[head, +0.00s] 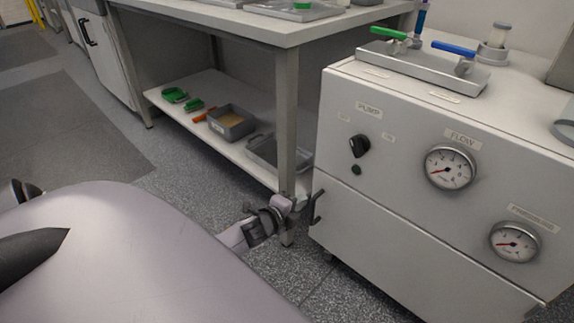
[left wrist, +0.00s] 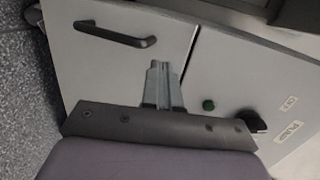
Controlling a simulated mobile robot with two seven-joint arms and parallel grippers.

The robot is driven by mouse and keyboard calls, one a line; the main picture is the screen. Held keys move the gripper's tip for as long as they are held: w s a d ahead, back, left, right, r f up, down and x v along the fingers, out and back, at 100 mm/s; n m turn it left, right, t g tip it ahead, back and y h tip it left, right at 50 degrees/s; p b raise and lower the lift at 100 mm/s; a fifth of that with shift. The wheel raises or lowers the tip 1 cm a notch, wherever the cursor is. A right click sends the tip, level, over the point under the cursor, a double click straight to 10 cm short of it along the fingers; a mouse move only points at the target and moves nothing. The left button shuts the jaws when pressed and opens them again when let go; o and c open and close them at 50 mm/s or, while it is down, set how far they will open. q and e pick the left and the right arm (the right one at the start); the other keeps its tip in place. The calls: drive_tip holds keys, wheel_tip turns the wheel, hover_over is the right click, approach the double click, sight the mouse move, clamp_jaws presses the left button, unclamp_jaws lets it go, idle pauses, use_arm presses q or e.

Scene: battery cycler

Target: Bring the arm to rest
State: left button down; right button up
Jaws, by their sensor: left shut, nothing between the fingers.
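My left gripper (head: 298,202) is in front of the lower left side of the white pump cabinet (head: 400,245), close to its dark door handle (head: 317,207). In the left wrist view the fingers (left wrist: 158,68) are shut with nothing between them. They point toward the cabinet front, between the handle (left wrist: 115,35) and the green button (left wrist: 208,105). The fingers look apart from the handle; I cannot tell how far they are from the cabinet face. My right gripper is not in view.
The cabinet carries a black knob (head: 359,146), two gauges (head: 450,167) and, on top, green (head: 388,33) and blue (head: 453,48) valve levers. A workbench (head: 285,30) with a lower shelf (head: 180,118) and a leg (head: 287,120) stands behind the gripper. Open floor (head: 165,150) lies left of the bench.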

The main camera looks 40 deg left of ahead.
use_arm(q)
drive_tip(key=shift+p+v, duration=0.6)
drive_tip(key=shift+v, duration=1.7)
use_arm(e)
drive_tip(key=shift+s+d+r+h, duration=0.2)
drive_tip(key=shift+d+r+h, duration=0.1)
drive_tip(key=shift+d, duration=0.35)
use_arm(q)
drive_tip(key=shift+a, duration=0.2)
